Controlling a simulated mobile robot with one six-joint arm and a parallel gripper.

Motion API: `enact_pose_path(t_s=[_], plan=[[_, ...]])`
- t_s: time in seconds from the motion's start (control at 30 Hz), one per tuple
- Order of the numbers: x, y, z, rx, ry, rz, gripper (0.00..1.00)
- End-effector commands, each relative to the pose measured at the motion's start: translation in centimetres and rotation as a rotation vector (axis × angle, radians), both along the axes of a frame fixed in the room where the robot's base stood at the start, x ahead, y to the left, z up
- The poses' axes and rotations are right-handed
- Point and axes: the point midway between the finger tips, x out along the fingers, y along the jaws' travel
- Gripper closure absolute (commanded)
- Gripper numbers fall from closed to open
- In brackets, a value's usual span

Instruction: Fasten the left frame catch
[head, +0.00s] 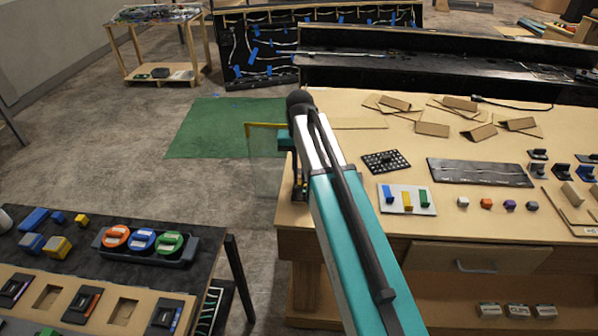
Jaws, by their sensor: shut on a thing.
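A clear panel (265,172) with a yellow top edge (263,125) stands upright at the left edge of the wooden bench, partly behind my arm. I cannot make out the left frame catch. Small dark and yellow parts (299,188) show at the bench's left edge beside my arm, too small to tell what they are. My teal and white arm reaches up from the bottom of the head view to a dark joint. It covers the area behind it, and I cannot make out my gripper or its fingers there.
The wooden bench (480,235) holds a white plate with blue, yellow and green pieces (405,198), a dark perforated block (381,161) and cardboard pieces. A dark table (70,262) with coloured parts stands at lower left. Floor between them is open, with a green mat (215,125) behind.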

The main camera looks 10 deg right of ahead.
Motion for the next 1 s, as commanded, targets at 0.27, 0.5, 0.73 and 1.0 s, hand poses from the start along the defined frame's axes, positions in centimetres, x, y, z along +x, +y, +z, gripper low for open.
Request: enact_pose_path(t_s=[0.27, 0.5, 0.73, 1.0], plan=[[0.09, 0.1, 0.0, 0.0, -0.001, 0.172, 1.0], [0.11, 0.23, 0.02, 0.0, -0.002, 0.385, 1.0], [0.09, 0.36, 0.06, -0.001, -0.002, 0.601, 1.0], [0.04, 0.49, 0.08, -0.002, -0.003, 0.854, 1.0]])
